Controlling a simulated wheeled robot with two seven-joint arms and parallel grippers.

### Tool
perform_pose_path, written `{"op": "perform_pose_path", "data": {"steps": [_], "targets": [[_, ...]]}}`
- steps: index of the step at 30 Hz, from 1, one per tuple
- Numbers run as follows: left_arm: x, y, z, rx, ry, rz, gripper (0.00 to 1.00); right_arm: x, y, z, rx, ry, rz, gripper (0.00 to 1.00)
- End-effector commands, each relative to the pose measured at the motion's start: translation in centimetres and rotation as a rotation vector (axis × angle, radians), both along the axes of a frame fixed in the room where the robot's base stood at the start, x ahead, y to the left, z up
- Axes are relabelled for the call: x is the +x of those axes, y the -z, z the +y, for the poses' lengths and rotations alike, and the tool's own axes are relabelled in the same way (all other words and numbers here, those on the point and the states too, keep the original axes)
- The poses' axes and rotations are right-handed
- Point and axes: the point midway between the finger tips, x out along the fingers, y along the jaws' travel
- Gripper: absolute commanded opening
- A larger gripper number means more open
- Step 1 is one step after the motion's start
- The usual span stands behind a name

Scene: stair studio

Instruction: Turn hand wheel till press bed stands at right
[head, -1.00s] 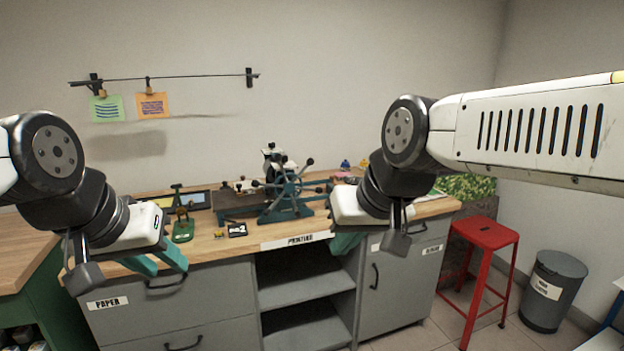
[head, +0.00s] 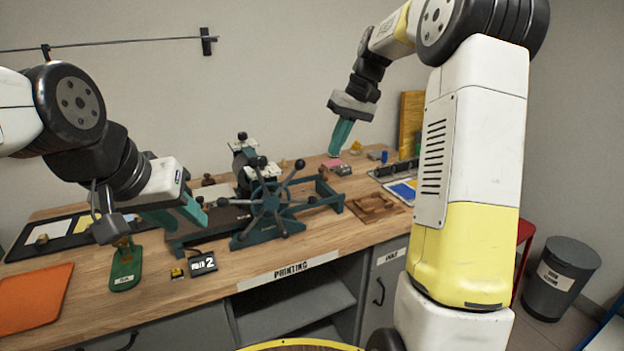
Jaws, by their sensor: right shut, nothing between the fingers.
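The press (head: 246,165) stands on the wooden bench, with its dark teal spoked hand wheel (head: 270,200) facing me. The flat grey press bed (head: 215,222) lies at the left of the press, partly hidden by my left gripper. The rail frame (head: 328,190) at the right of the press looks bare. My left gripper (head: 182,214) is left of the wheel, in front of the bed, with its teal fingers apart and empty. It looks clear of the wheel spokes. My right gripper (head: 340,140) is shut and empty, above the back of the bench, right of the press.
A small counter sign reading 2 (head: 203,263) and a green stamp-like tool (head: 124,266) stand at the front left. An orange sheet (head: 32,297) lies further left. A wooden frame (head: 377,207) and a blue-and-white tray (head: 400,189) lie on the right. A bin (head: 560,280) stands on the floor.

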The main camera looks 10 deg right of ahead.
Motion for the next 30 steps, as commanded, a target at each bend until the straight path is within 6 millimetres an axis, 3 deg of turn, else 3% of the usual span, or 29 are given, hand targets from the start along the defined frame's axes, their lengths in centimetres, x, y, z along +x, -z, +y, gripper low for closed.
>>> {"op": "perform_pose_path", "data": {"steps": [5,21,30], "targets": [[0.0,0.0,0.0,0.000,0.000,0.000,0.36,0.3,1.7,0.6,0.003,-0.004,0.004,0.00],[0.0,0.0,0.0,0.000,0.000,0.000,0.36,0.8,11.5,4.1,0.002,-0.004,0.004,0.00],[0.0,0.0,0.0,0.000,0.000,0.000,0.36,1.0,13.1,4.7,0.001,-0.002,0.001,0.00]]}}
